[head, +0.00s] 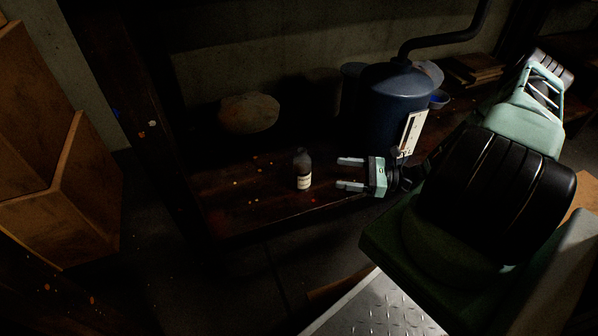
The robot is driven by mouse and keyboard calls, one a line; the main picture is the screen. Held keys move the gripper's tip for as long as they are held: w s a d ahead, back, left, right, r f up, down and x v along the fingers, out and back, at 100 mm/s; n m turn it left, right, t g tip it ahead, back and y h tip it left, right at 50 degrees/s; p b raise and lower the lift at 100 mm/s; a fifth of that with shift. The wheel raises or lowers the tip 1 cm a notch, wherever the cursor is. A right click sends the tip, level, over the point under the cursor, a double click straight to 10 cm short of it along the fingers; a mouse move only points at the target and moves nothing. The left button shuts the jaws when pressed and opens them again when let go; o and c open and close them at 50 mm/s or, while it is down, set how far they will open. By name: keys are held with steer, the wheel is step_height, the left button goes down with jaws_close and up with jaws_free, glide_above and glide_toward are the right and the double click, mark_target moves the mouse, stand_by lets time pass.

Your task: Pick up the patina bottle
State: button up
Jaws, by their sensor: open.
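A small dark bottle (303,169) with a pale label stands upright on a dark wooden shelf. I take it to be the patina bottle; its label is too small to read. My gripper (350,174) is open and empty, just right of the bottle, with its two fingers pointing left toward it. A gap shows between the fingertips and the bottle. Nothing covers the bottle in this view.
A large blue tank (395,98) with a curved pipe stands on the shelf behind my gripper. A brownish rounded object (249,113) lies behind and left of the bottle. Brown boxes (62,195) stand at left. The shelf (250,206) is clear in front of the bottle.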

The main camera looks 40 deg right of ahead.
mark_target(296, 167)
steer(key=b+x, duration=0.4)
steer(key=x, duration=0.5)
steer(key=shift+a+f, duration=0.1)
steer(key=b+x, duration=0.4)
steer(key=shift+w+f, duration=0.1)
steer(key=shift+w, duration=0.1)
steer(key=shift+w+a+r, duration=0.2)
steer(key=shift+w+a, duration=0.1)
steer(key=c, duration=1.2)
